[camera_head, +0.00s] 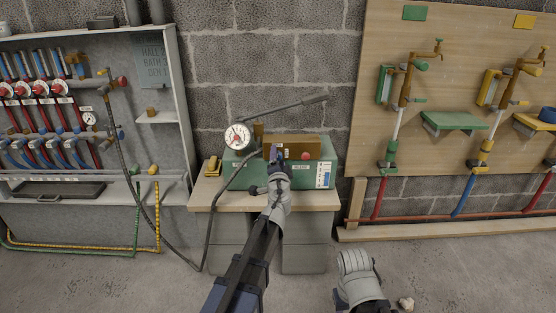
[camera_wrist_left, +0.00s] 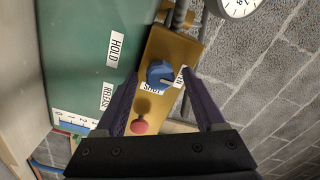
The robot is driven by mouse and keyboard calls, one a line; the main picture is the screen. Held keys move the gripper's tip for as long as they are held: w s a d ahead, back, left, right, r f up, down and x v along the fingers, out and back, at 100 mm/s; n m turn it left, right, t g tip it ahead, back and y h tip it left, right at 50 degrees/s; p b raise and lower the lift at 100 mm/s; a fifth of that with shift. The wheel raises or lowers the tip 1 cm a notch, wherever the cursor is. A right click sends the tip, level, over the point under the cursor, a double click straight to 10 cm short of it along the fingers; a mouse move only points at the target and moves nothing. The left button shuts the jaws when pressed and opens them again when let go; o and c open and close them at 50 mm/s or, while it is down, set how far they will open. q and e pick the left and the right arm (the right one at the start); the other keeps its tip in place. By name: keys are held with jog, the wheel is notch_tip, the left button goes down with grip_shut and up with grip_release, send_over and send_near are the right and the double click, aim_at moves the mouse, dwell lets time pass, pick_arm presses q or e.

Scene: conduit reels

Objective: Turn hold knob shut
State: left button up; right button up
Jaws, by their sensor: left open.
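The blue knob (camera_wrist_left: 160,73) sits on a brass-coloured block (camera_wrist_left: 180,45) on a green box (camera_wrist_left: 85,45). Below it is a label reading SHUT; another label to its right is partly hidden by a finger. I cannot tell where the knob points. My left gripper (camera_wrist_left: 161,84) is open, one dark finger on each side of the knob; contact is unclear. In the head view my left gripper (camera_head: 277,158) reaches the block's left end and mostly hides the knob. My right arm shows at the bottom; its fingers do not show.
A gauge (camera_head: 238,136) and a pump lever (camera_head: 290,106) rise near the block. A hose runs left to a pipe cabinet (camera_head: 182,105). A yellow object (camera_head: 212,166) lies on the bench (camera_head: 205,197).

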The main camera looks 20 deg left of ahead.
pick_arm(q)
jog(key=shift+c, duration=0.4)
grip_shut()
